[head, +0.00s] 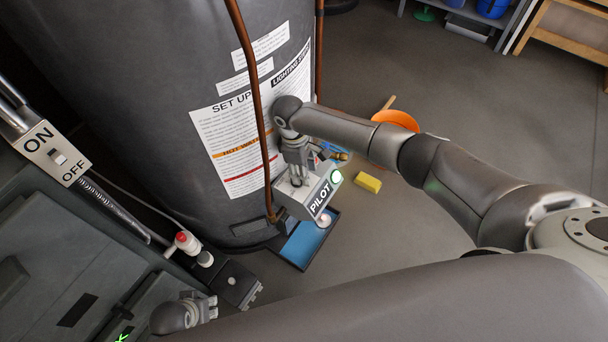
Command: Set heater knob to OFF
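The grey gas control box (302,204) sits low on the front of the dark water heater (150,95). Its visible label reads PILOT, and a green light glows at its upper right. A small pale round part (323,220) shows at its lower edge. My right gripper (296,180) points down at the top of the box, its tips at or just above it. The knob is not clearly visible there, and whether the fingers grip anything cannot be told. My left gripper (208,305) is at the lower left, away from the box; its finger gap is unclear.
A copper pipe (252,85) runs down beside the box. A blue tray (297,249) lies below it. A yellow sponge (368,182) and an orange bucket (395,121) are on the floor to the right. An ON/OFF switch plate (52,153) is at left. Open floor lies beyond.

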